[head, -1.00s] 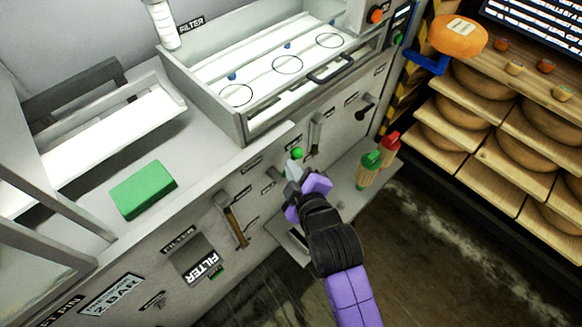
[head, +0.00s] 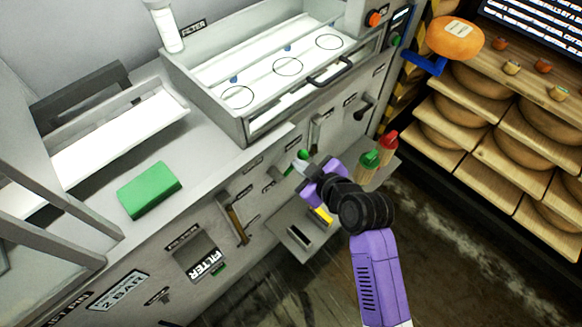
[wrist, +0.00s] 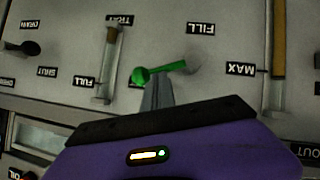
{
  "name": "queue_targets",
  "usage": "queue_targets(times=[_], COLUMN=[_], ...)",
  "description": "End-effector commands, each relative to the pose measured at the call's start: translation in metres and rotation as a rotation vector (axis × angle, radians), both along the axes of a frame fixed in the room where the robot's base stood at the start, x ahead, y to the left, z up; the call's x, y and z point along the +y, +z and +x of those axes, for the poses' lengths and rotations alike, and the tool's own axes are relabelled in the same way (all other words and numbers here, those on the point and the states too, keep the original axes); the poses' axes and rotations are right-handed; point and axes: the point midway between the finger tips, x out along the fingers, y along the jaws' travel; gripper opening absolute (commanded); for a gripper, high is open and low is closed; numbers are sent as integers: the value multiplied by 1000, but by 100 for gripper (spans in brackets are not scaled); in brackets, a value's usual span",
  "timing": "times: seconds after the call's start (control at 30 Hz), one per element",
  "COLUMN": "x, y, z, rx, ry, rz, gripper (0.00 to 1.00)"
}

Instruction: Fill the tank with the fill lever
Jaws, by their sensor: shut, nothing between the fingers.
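The fill lever is a short green handle with a round knob (wrist: 141,75); it points left from its pivot beside the upside-down FILL label (wrist: 201,29) in the wrist view. In the head view its green knob (head: 303,154) shows just past my gripper tips. My gripper (wrist: 157,92) is shut and empty, its tips right at the lever; I cannot tell whether they touch it. In the head view my gripper (head: 302,168) is at the front panel. A gauge tube (wrist: 279,45) with amber filling stands beside the MAX label (wrist: 240,69). The tank's inside is not identifiable.
A second gauge (wrist: 110,62) and a black knob (wrist: 30,48) are on the panel. In the head view, a green block (head: 149,190) lies on the counter. Red- and green-topped bottles (head: 378,155) stand right of my gripper. Cheese shelves (head: 500,130) are at right.

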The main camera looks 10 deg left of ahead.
Motion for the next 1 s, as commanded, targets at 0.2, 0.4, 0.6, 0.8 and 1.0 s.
queue_targets(times=[0.2,0.4,0.6,0.8,1.0], x=[-5,-7,-8,-9,-9], y=[-10,-16,-19,-20,-20], z=[7,9,11,12,12], rx=[136,198,195,194,194], ry=[-1,0,0,0,0], rz=[106,155,152,152,150], gripper=[0,0,0,0,0])
